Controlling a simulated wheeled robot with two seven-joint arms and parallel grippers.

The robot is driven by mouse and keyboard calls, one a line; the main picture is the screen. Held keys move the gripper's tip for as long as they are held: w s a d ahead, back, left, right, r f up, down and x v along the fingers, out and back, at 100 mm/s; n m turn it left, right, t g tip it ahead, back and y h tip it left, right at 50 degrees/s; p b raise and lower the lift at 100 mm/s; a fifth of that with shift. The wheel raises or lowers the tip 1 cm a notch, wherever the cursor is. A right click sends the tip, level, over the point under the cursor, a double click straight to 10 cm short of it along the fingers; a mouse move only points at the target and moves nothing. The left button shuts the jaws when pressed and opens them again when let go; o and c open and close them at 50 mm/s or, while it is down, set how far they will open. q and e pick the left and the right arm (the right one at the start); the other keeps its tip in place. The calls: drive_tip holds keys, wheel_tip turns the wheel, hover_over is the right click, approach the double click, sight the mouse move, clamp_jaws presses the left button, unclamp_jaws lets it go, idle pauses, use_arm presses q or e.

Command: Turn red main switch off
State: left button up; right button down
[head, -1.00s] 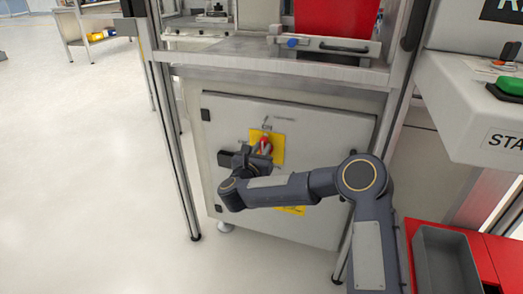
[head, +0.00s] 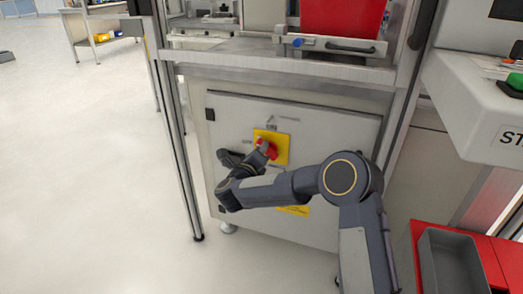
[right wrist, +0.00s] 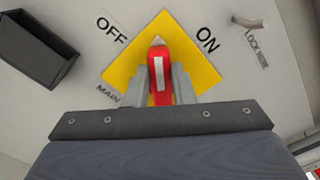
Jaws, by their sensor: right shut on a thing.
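The red main switch (head: 270,152) sits on a yellow square plate (head: 282,147) on the grey cabinet door. In the right wrist view the red handle (right wrist: 159,80) points between the OFF and ON labels, at the corner of the yellow plate (right wrist: 196,62). My right gripper (head: 262,150) is shut on the red handle, with one grey finger on each side of it in the right wrist view (right wrist: 159,78). The gripper hides part of the switch in the head view. My left gripper is not in view.
A dark box-like part (right wrist: 38,50) sticks out from the panel beside the OFF label. A lock lever (right wrist: 250,22) is near the ON side. A metal frame post (head: 178,150) stands left of the cabinet. A grey bin (head: 450,262) is at lower right.

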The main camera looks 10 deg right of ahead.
drive_tip(key=shift+w+a+f+n+p, duration=0.1)
drive_tip(key=shift+f+n+p, duration=0.15)
drive_tip(key=shift+n, duration=1)
drive_tip(key=shift+a+f+n+p, duration=0.1)
drive_tip(key=shift+f+n+p, duration=0.2)
drive_tip(key=shift+n, duration=0.9)
drive_tip(key=shift+w+a+f+n+p, duration=0.1)
drive_tip(key=shift+f+n+p, duration=0.15)
drive_tip(key=shift+n, duration=1)
drive_tip(key=c, duration=1.2)
unclamp_jaws()
drive_tip(key=shift+d, duration=0.1)
drive_tip(key=shift+c, duration=0.2)
drive_tip(key=p+v, duration=0.1)
drive_tip(key=v, duration=0.7)
drive_tip(key=shift+p, duration=0.4)
drive_tip(key=shift+f, duration=0.1)
